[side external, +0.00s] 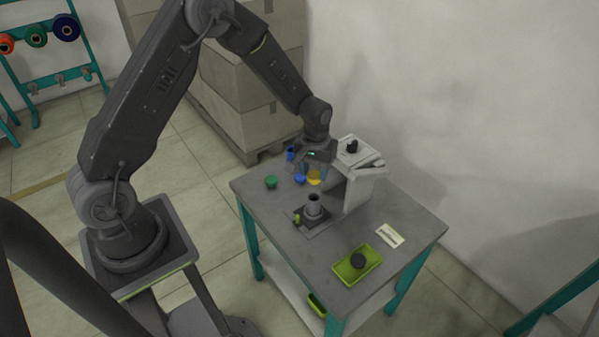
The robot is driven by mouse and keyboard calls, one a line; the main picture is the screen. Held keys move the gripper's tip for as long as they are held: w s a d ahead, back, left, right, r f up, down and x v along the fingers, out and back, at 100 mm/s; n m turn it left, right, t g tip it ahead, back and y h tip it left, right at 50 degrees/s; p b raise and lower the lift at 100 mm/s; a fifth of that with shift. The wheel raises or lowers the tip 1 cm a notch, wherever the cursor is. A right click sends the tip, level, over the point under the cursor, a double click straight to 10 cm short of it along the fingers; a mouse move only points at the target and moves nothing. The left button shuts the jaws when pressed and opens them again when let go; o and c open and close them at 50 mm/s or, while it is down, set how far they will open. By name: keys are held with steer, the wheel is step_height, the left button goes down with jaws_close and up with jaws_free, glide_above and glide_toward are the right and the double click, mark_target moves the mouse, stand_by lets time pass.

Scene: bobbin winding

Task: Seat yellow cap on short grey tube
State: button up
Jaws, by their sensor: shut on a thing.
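The yellow cap (314,178) is between the fingers of my gripper (314,170), which is shut on it. My gripper holds it over the back part of the grey table, behind the short grey tube (313,206) in the picture. The tube stands upright on a dark plate near the middle of the table, with a dark opening at its top. The cap and the tube are apart. The fingers are small here, so the exact grip is hard to make out.
A white machine (365,187) stands close to the right of the tube and my gripper. A green cap (271,182) and a blue piece (300,179) lie at the left. A green tray (341,270) holds a black round part. A white card (390,236) lies at the right.

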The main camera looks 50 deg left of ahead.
steer(key=shift+d+f, duration=0.1)
steer(key=shift+f, duration=2.2)
steer(key=shift+f, duration=0.6)
steer(key=shift+f, duration=0.25)
steer(key=o, duration=0.8)
steer(key=shift+r, duration=0.1)
steer(key=shift+r, duration=3.45)
steer(key=shift+r, duration=0.1)
